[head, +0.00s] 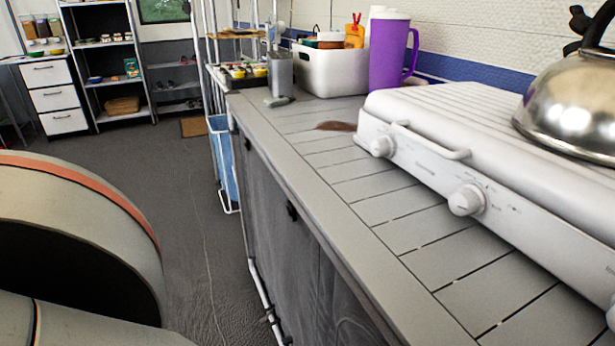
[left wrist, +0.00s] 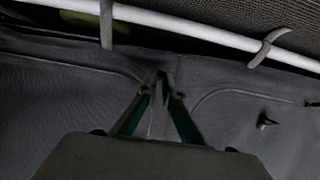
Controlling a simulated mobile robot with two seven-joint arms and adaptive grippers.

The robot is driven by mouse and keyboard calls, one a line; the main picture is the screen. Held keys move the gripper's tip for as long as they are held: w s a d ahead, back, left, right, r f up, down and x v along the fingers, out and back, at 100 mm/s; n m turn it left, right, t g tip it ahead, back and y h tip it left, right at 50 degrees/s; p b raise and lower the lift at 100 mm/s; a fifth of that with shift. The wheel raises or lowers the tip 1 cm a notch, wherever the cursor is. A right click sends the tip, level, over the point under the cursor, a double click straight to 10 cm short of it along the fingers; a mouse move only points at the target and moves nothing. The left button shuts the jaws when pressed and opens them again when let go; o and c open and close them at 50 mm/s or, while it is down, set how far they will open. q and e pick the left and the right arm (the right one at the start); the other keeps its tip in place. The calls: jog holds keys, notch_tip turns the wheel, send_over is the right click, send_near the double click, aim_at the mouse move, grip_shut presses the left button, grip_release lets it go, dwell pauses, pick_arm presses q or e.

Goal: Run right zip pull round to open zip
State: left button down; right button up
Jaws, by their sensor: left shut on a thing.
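My left gripper (left wrist: 164,78) shows in the left wrist view, its two fingers closing together at the dark grey fabric front (left wrist: 70,95). It is shut on a small dark thing, seemingly the right zip pull, mostly hidden between the fingertips. Curved seams run off to either side of the fingertips, bending down close to the gripper. A small dark tab (left wrist: 266,121) stands out from the fabric on the right, apart from the gripper. In the head view the cabinet's fabric front (head: 283,240) is seen at a steep angle. My right gripper is in neither view.
A white rail (left wrist: 200,26) with grey straps crosses above the gripper. The slatted worktop (head: 395,205) bears a white stove (head: 430,155), a kettle (head: 575,100), a purple tumbler (head: 388,58) and a white bin (head: 325,72). Open floor (head: 185,215) lies left of the cabinet.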

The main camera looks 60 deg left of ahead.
pick_arm(q)
jog(key=shift+s+a+f, duration=0.1)
jog(key=shift+a, duration=0.25)
jog(key=c, duration=2.2)
grip_release()
jog(key=shift+d, duration=0.15)
jog(key=v, duration=1.2)
